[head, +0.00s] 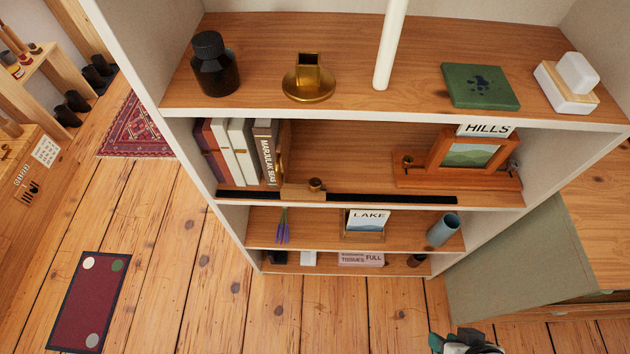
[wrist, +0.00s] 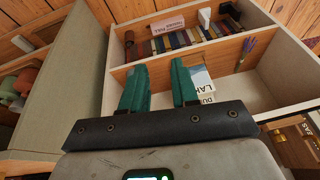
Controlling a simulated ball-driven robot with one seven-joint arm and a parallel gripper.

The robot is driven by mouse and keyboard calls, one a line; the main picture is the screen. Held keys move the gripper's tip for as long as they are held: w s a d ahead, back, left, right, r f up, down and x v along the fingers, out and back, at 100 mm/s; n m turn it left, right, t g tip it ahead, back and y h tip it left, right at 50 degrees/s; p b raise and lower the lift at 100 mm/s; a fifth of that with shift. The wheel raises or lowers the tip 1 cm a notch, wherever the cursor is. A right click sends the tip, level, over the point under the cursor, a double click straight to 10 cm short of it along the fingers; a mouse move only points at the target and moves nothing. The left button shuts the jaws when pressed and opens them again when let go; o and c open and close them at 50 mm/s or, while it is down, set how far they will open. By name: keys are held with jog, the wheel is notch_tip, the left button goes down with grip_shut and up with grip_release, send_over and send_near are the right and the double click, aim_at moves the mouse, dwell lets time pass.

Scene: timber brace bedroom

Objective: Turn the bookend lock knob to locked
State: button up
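The bookend is a wooden block (head: 300,194) with an upright part beside the row of books, on a black rail (head: 400,200) along a middle shelf's front edge.
Books (head: 240,150) stand left of the bookend. A HILLS picture frame (head: 470,152) on a wooden stand is at the right. Below are a LAKE card (head: 368,222) and a blue cup (head: 443,230). A grey-green panel (head: 520,265) stands right of the bookcase. Floor in front is open.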

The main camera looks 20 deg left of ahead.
jog(key=o, duration=0.4)
jog(key=w+a+n+t+y, duration=0.1)
jog(key=w+a+y, duration=0.1)
jog(key=a, duration=0.3)
jog(key=w+a+n+t+y, duration=0.1)
jog(key=w+a+n, duration=0.1)
jog(key=w+a, duration=0.2)
jog(key=w+a+r+n+t+y+b, duration=0.1)
jog(key=w+a+t+y, duration=0.1)
jog(key=a, duration=0.4)
jog(key=shift+w+n+y, duration=0.3)
jog(key=shift+w+n, duration=0.1)
jog(key=shift+w, duration=0.3)
jog(key=n+t+y+b, duration=0.1)
jog(key=t+y, duration=0.3)
jog(key=t, duration=0.2)
send_near(317, 189)
jog(key=p+x, duration=0.3)
jog(key=x, duration=0.8)
jog(key=shift+w+a+p, duration=0.15)
jog(key=shift+w+p, duration=0.05)
jog(key=shift+p, duration=0.15)
jog(key=shift+c, duration=0.2)
jog(key=c, duration=0.9)
